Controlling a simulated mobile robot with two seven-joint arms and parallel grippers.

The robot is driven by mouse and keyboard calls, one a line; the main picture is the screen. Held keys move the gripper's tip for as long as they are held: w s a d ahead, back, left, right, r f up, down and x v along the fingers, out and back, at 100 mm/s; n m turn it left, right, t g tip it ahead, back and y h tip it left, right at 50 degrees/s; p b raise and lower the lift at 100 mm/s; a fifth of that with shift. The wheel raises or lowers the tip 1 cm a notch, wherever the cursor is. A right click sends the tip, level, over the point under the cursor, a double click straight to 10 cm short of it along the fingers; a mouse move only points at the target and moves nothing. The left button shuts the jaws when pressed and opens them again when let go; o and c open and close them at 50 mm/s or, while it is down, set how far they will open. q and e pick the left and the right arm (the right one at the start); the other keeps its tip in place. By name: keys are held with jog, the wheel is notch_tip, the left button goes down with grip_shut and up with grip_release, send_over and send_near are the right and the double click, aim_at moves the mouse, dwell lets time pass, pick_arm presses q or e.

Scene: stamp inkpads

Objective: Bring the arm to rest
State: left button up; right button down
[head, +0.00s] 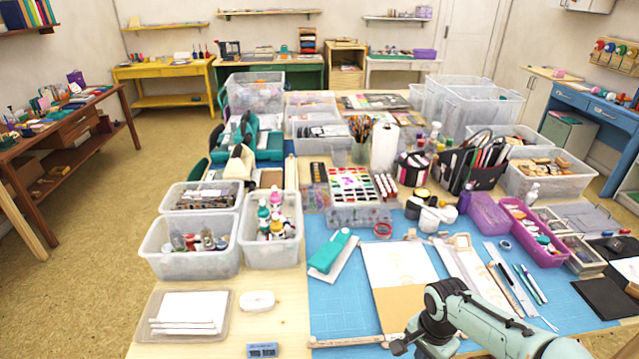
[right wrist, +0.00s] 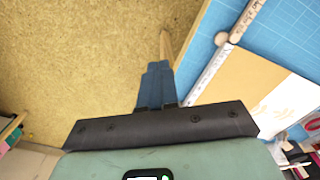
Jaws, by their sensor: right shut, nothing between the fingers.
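My right gripper (right wrist: 157,70) shows in the right wrist view with its two dark blue fingers together and nothing between them. It hangs beside the table edge, with the speckled floor (right wrist: 80,60) below and to its left. In the head view my right arm (head: 450,310) comes in from the bottom right over the front of the blue mat (head: 340,310); its fingers are not clear there. The mat also shows in the right wrist view (right wrist: 290,40), right of the fingers. My left arm and gripper are in neither view.
A paper sheet on a brown board (head: 400,270) lies on the mat near my right arm. A wooden strip (head: 345,342) lies at the mat's front. Clear bins (head: 193,260) stand at left, a purple tray (head: 532,235) at right. The floor at left (head: 80,290) is free.

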jog(key=s+a+f+n+g+y+p, duration=0.1)
jog(key=s+a+f+n, duration=0.15)
jog(key=f, duration=0.65)
jog(key=s+a+f+n+y+p, duration=0.15)
jog(key=s+a+f, duration=0.25)
jog(key=f, duration=0.4)
pick_arm(q)
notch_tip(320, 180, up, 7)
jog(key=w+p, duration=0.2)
jog(key=p, duration=0.1)
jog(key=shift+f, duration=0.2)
pick_arm(e)
jog(key=s+a+f+n, duration=0.1)
jog(key=s+f, duration=0.2)
jog(key=s, duration=0.3)
jog(key=s+a+f+n, duration=0.1)
jog(key=s+f, duration=0.2)
jog(key=s, duration=0.3)
jog(key=s+a+f+n+y, duration=0.1)
jog(key=s+f, duration=0.2)
jog(key=s, duration=0.3)
jog(key=shift+s, duration=0.25)
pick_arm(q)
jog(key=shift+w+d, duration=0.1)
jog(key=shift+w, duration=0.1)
